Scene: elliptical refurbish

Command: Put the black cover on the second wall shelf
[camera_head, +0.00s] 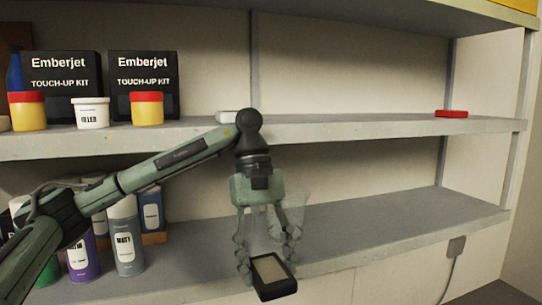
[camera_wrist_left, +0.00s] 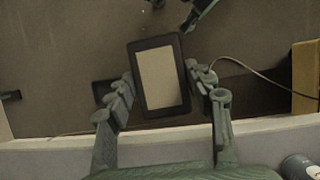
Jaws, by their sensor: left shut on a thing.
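The black cover (camera_head: 272,278) is a small rectangular piece with a black rim and a beige face. My left gripper (camera_head: 268,266) is shut on it and holds it tilted, in front of the lower shelf's front edge. In the left wrist view the cover (camera_wrist_left: 160,78) sits between the two fingers, its beige face toward the camera. Three wall shelves show: a top one (camera_head: 400,12), a middle one (camera_head: 350,127) and a lower one (camera_head: 400,228). My right gripper is not in view.
Two Emberjet kit boxes (camera_head: 60,78) and several jars fill the middle shelf's left; a white item (camera_head: 227,117) and a red item (camera_head: 451,114) lie farther right. Spray cans (camera_head: 124,235) stand at the lower shelf's left. A clear cup (camera_head: 296,208) is behind my gripper. The lower shelf's right is bare.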

